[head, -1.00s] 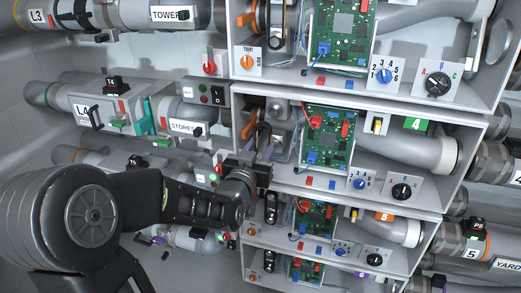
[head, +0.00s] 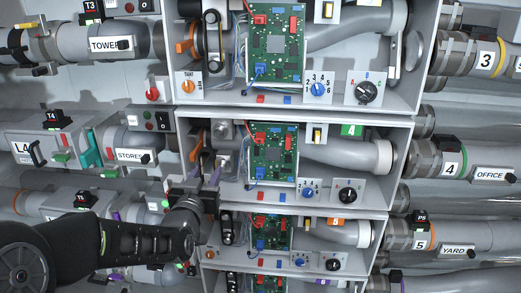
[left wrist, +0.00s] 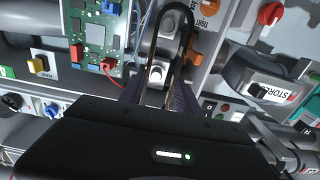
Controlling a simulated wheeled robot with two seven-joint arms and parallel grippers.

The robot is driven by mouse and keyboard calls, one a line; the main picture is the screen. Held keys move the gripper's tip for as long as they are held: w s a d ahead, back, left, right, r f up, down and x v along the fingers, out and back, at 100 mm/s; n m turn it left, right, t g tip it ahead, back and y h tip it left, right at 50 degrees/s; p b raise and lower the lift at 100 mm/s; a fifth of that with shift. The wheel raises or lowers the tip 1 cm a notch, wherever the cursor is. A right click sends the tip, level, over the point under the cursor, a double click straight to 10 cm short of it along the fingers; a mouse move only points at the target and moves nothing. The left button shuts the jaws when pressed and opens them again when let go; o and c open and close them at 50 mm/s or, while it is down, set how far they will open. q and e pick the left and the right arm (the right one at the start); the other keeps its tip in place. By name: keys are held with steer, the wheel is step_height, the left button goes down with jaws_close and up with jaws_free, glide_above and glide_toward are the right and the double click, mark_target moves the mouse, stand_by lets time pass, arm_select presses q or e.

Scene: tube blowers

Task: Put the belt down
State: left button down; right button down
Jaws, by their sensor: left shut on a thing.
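The belt (left wrist: 187,22) is a thin black loop in the left wrist view, standing out beyond my left fingertips. My left gripper (left wrist: 160,78) is shut on it; the lower part of the loop runs between the fingers. Two grey metal pulleys show inside and near the loop, the upper one (left wrist: 170,22) and the lower one (left wrist: 157,72). Whether the belt touches them I cannot tell. In the head view my left gripper (head: 207,178) is at the left side of the bay with the green 4 tag (head: 351,130). The belt is too small to make out there. My right gripper is not in view.
Bay 4 also holds a green circuit board (head: 273,155), a blue dial (head: 308,188) and a black dial (head: 347,195). An orange lever (head: 195,145) is close to the gripper. The bay above has a black belt (head: 212,35) on its pulleys. Pipes crowd both sides.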

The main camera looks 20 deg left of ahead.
arm_select(q)
steer(key=w+d+f+m+h+p, duration=0.1)
steer(key=d+f, duration=0.4)
steer(key=d, duration=0.6)
steer(key=w+d+f+m+h+p, duration=0.2)
steer(key=w+d+f+h+p, duration=0.2)
steer(key=d, duration=0.7)
step_height(320, 180, down, 2)
steer(key=shift+w+d+f+m+t+h+p, duration=0.1)
steer(key=shift+w+d+m+t+h+p, duration=0.1)
steer(key=shift+w+m+t+h+p, duration=0.15)
